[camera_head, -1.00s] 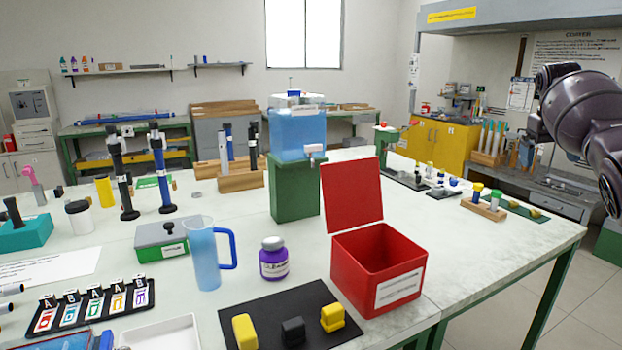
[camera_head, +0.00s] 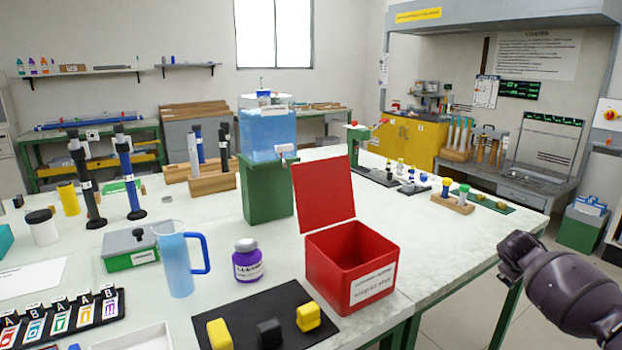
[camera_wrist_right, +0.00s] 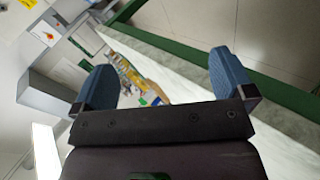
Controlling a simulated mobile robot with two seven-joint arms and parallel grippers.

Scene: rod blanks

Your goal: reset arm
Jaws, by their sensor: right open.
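My right arm (camera_head: 566,290) shows at the lower right of the head view, beyond the table's right edge; its gripper is outside that view. In the right wrist view my right gripper (camera_wrist_right: 165,88) has its two blue fingers wide apart with nothing between them. The table edge and floor lie beyond the fingers, at a distance. My left gripper is in neither view.
On the white table (camera_head: 440,262) stand an open red box (camera_head: 340,285), a blue jug (camera_head: 176,262), a purple-labelled jar (camera_head: 247,262) and a black mat (camera_head: 240,302) with several blocks. A blue tank (camera_head: 267,130) stands on a green stand.

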